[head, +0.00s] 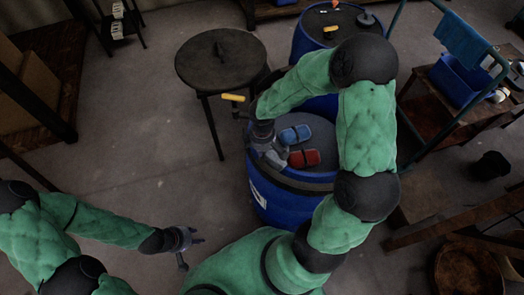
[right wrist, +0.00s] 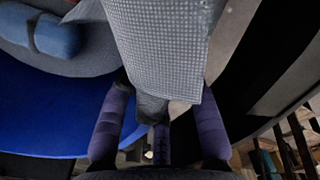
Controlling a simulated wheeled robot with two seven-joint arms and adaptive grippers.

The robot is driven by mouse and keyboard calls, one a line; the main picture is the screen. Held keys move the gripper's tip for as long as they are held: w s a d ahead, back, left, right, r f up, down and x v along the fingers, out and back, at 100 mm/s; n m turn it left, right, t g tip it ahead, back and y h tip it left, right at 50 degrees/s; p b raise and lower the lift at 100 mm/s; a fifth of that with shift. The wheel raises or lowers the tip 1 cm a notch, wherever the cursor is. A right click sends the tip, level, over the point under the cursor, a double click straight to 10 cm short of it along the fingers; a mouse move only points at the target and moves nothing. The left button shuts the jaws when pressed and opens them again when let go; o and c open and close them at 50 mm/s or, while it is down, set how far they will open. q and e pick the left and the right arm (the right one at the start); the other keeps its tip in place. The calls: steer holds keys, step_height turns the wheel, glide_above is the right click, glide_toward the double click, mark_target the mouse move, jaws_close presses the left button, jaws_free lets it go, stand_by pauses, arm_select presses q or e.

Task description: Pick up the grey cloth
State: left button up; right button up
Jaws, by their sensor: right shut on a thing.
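The grey cloth (right wrist: 165,45) is a flat, finely checked piece in the middle of the right wrist view, between the purple fingers of my right gripper (right wrist: 160,118). My right gripper is shut on it. In the head view the right gripper (head: 272,152) is over the left part of the blue vat's dark lid; the cloth is hard to tell from the grey gripper there. My left gripper (head: 191,252) is open and empty, above the floor at the lower left of the vat.
On the blue vat (head: 272,205) lie a blue bundle (head: 295,134) and a red bundle (head: 304,158), each with a dark band. A round dark table (head: 220,58) stands behind left. A second vat (head: 318,35), a cart with a blue bin (head: 458,82) and a blue cloth (head: 462,40) are behind right.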

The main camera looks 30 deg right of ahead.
steer(key=shift+a, duration=0.15)
step_height(320, 180, up, 12)
steer(key=p, duration=1)
jaws_close()
step_height(320, 180, up, 9)
steer(key=p, duration=0.7)
steer(key=shift+p, duration=0.35)
